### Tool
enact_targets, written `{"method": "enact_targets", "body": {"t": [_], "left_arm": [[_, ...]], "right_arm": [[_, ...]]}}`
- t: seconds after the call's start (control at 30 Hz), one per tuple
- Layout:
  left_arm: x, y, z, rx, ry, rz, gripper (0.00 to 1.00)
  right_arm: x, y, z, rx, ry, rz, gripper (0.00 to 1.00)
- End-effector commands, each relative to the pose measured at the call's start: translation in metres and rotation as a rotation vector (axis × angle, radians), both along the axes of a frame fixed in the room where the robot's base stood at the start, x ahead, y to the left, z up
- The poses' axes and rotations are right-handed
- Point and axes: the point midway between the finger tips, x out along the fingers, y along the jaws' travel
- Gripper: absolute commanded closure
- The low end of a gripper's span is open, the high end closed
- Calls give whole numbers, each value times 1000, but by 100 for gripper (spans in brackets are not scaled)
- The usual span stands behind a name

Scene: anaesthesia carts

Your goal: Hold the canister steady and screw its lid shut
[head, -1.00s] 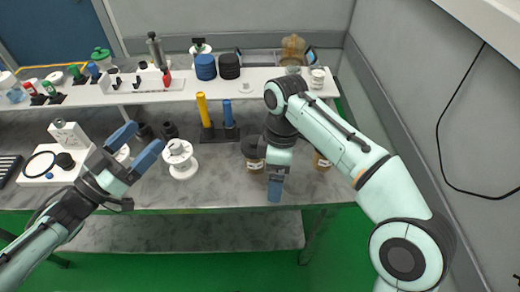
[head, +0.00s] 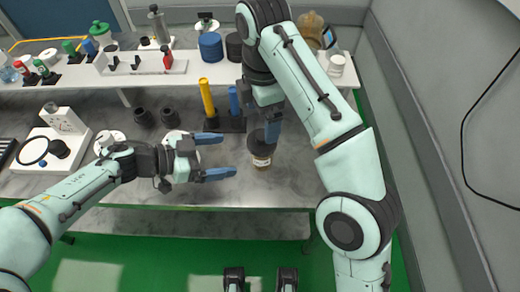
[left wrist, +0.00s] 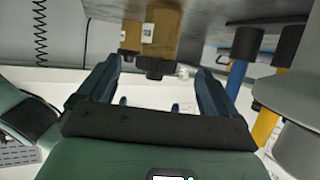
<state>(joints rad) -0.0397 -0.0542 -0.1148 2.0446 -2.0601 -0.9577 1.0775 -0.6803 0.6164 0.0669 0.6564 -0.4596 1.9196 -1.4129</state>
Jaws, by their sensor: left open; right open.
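The canister (head: 262,158) is an amber-brown jar with a pale label, standing on the grey bench. A black lid (head: 262,142) sits on its top; how tight it is cannot be told. My left gripper (head: 228,156) is open and empty, just left of the canister, with its fingers pointing at it. In the left wrist view the canister (left wrist: 161,32) and its lid (left wrist: 154,68) appear upside down, beyond and between my open fingers. My right gripper (head: 272,130) comes down at the lid, pointing downward. Its far finger is hidden, and contact with the lid cannot be told.
A yellow post (head: 207,97) and a blue post (head: 234,101) stand behind the canister. A white spool (head: 175,140) is partly behind my left gripper. Another amber jar (left wrist: 132,36) shows in the left wrist view. The bench front right of the canister is clear.

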Motion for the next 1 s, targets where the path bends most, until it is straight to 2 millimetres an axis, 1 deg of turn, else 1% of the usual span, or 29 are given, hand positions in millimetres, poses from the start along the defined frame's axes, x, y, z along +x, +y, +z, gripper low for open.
{"method": "enact_targets", "body": {"t": [0.17,0.27,0.37,0.7,0.9,1.0], "left_arm": [[0,-1,0,-2,1,1,7],[2,-6,-3,-3,2,-1,7],[7,-18,-8,-3,3,-4,7],[29,-73,-33,-3,4,-2,7],[39,-94,-42,-3,2,-1,7],[41,-100,-44,-3,2,1,7]], "right_arm": [[0,0,0,0,0,-1,2],[0,0,0,0,0,-1,2],[0,0,0,0,0,-2,2],[0,0,0,0,0,-2,2],[0,0,0,0,0,-2,2],[0,0,0,0,0,-2,2]]}}
